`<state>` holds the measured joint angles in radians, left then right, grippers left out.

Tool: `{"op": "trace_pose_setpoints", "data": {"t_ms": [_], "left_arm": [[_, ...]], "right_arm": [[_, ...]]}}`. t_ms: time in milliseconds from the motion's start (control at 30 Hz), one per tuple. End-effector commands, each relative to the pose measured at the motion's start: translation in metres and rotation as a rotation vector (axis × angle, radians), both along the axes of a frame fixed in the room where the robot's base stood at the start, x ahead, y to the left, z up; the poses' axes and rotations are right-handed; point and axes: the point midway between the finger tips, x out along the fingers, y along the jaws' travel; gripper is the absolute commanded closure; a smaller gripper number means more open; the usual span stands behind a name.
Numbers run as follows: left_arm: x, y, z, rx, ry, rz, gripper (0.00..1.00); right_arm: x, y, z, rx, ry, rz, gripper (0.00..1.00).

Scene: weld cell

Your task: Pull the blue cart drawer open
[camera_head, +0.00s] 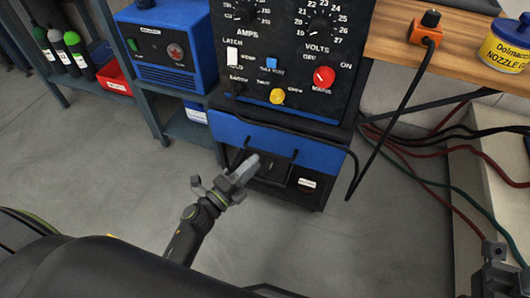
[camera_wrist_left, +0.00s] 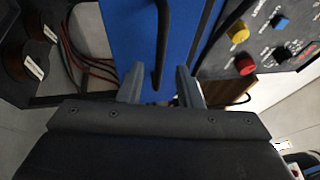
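The blue drawer front (camera_head: 228,131) is a wide band low on the black welding cart, under the control panel, with a dark bar handle (camera_head: 318,141) across it. My left gripper (camera_head: 252,164) is at the drawer's lower front, left of its middle. In the left wrist view, its two fingers (camera_wrist_left: 160,82) are apart, with gaps on both sides of the black handle bar (camera_wrist_left: 163,40) between them. The blue front (camera_wrist_left: 128,40) lies behind the bar. My right gripper (camera_head: 495,262) is at the lower right edge of the head view; its finger gap is unclear.
The panel above has a red knob (camera_head: 324,77) and a yellow knob (camera_head: 278,96). A wooden bench (camera_head: 395,38) stands at right, with cables (camera_head: 430,157) hanging below it. A shelf with a blue machine (camera_head: 168,45) is at left. Grey floor in front is clear.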

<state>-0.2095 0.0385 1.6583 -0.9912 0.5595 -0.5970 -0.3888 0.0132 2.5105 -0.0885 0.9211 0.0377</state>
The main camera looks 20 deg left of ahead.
Motion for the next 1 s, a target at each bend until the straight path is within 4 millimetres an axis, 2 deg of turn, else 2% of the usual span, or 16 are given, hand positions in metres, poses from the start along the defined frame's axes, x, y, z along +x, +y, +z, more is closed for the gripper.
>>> {"op": "trace_pose_setpoints", "data": {"t_ms": [100,300,700,933,1000], "left_arm": [[0.022,-0.01,0.004,-0.001,-0.002,-0.001,0.68],[0.043,-0.02,0.007,-0.001,0.0,-0.001,0.68],[0.05,-0.023,0.009,0.0,0.001,0.0,0.68],[0.05,-0.023,0.009,0.0,0.001,0.0,0.98],[0.049,-0.023,0.009,0.0,0.001,0.0,1.0]], "right_arm": [[0.0,0.0,-0.002,0.004,-0.002,0.003,0.64],[-0.001,-0.001,-0.004,0.008,-0.005,0.006,0.64],[-0.001,-0.001,-0.004,0.011,-0.008,0.007,0.64],[-0.001,-0.001,-0.003,0.01,-0.012,0.008,0.64],[-0.001,-0.001,-0.003,0.01,-0.012,0.008,0.64]]}}
